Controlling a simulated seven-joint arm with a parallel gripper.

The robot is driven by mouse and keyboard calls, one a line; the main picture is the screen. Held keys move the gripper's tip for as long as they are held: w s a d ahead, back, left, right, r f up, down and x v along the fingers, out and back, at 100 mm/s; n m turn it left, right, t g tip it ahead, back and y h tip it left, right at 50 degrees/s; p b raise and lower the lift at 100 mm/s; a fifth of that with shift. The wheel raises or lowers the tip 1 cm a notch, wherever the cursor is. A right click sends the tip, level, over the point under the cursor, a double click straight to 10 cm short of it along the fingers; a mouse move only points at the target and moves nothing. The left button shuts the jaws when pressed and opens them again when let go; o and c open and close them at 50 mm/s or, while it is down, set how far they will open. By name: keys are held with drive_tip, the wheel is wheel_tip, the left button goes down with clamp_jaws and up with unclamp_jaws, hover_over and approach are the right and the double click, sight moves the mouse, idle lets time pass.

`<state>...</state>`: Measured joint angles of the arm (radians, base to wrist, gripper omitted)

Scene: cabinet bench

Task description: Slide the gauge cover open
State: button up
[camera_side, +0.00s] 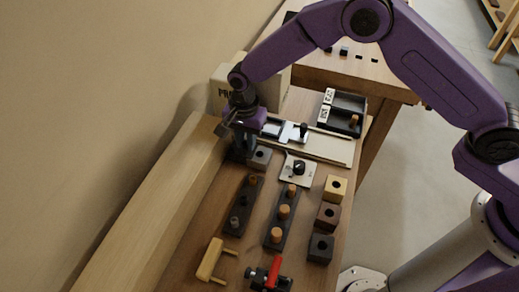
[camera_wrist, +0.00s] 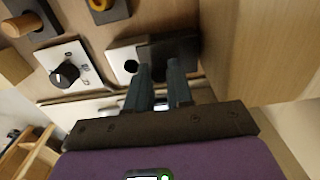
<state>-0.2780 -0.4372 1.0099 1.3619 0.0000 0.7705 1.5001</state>
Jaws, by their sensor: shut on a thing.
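A pale railed track (camera_side: 329,148) lies across the bench. A light sliding plate with an upright black knob (camera_side: 303,130) is at its left part and looks like the gauge cover. The fingertips' contact is partly hidden. The gauge face cannot be made out.
A dial plate (camera_side: 298,169) lies in front of the track. Peg strips (camera_side: 283,215), holed cubes (camera_side: 335,187), a yellow handle (camera_side: 211,259) and a red-levered clamp (camera_side: 273,272) fill the near bench. A dark tray (camera_side: 346,103) stands behind. A wooden ledge (camera_side: 165,195) borders the left.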

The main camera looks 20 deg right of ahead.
drive_tip(key=shift+w+a, duration=0.7)
drive_tip(key=shift+a, duration=0.05)
drive_tip(key=o, duration=0.7)
drive_tip(key=shift+r, duration=0.1)
wheel_tip(320, 180, up, 7)
idle(0.5)
idle(0.4)
